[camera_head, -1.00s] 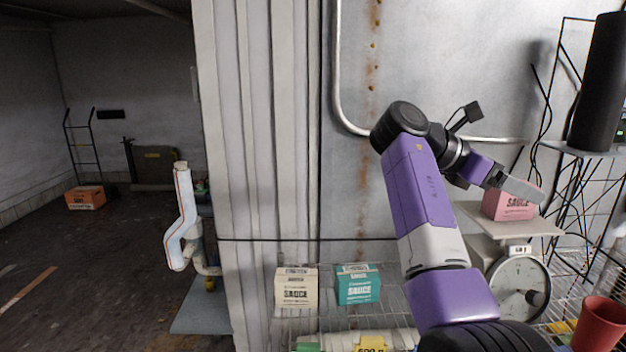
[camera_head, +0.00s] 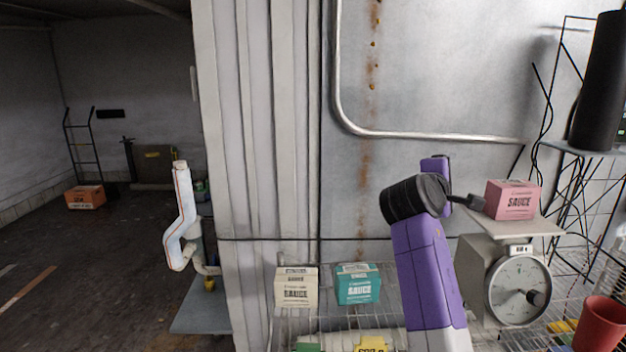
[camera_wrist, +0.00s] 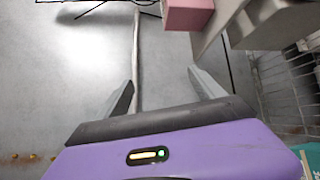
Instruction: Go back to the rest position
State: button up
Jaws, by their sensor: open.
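My gripper (camera_wrist: 165,92) shows in the wrist view with its two grey fingers spread apart and nothing between them. A grey wall with a pipe fills the view beyond it. A pink sauce box (camera_head: 512,200) sits on the tray of the weighing scale (camera_head: 518,285), apart from my gripper. The box also shows at the top of the wrist view (camera_wrist: 187,14).
A cream sauce box (camera_head: 296,288) and a teal sauce box (camera_head: 358,284) stand on the wire shelf below. A red cup (camera_head: 600,325) is at the lower right. A black cylinder (camera_head: 599,82) stands on the upper right shelf. An insulated pipe (camera_head: 182,215) is at the left.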

jog(key=s+a+f+m+t+y, duration=0.3)
jog(key=s+a+f+y, duration=0.2)
jog(key=s+f, duration=0.55)
jog(key=s+a+f+m+t+y, duration=0.25)
jog(key=s+a+f+y, duration=0.2)
jog(key=s+f, duration=0.6)
jog(key=s+f+m+g, duration=0.1)
jog(key=s+f+m, duration=0.1)
jog(key=s, duration=1.2)
jog(key=s+f+m+g, duration=0.1)
jog(key=s+f+m, duration=0.2)
jog(key=s, duration=1.1)
jog(key=s+f+m+g, duration=0.1)
jog(key=s+f+m, duration=0.1)
jog(key=s, duration=1.2)
jog(key=shift+s+a+f+y, duration=0.15)
jog(key=shift+s+a+y, duration=0.05)
jog(key=shift+a+y, duration=0.25)
